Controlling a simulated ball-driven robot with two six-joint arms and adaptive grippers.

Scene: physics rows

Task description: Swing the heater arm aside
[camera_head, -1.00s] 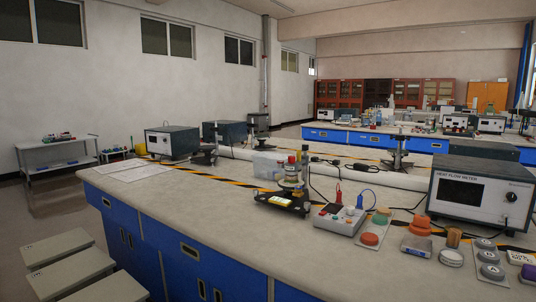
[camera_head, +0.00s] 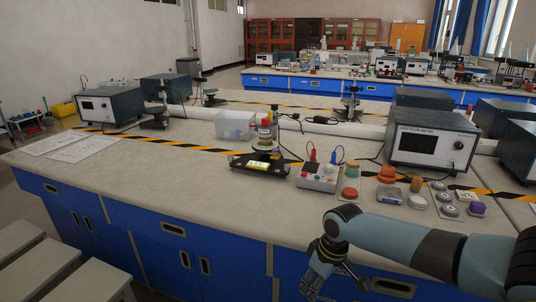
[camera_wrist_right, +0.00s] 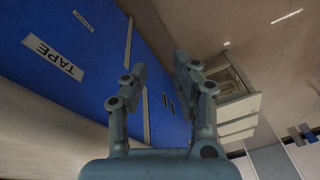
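The heater apparatus stands on the bench top, with a flat black base (camera_head: 246,164) carrying a yellow label. An upright stack (camera_head: 265,138) with a red part near its top rises from the base. A separate swinging arm is too small to make out. My right gripper (camera_head: 314,287) hangs in front of the bench, below the top's front edge, well apart from the apparatus. In the right wrist view its two fingers (camera_wrist_right: 160,70) are spread with nothing between them. My left gripper is not in view.
A control box (camera_head: 318,178) with red and blue leads stands right of the apparatus. Orange, green and grey pieces (camera_head: 388,174) and a heat flow meter (camera_head: 428,142) are further right. A clear plastic box (camera_head: 236,124) stands behind. The bench top (camera_head: 170,190) is bare front left.

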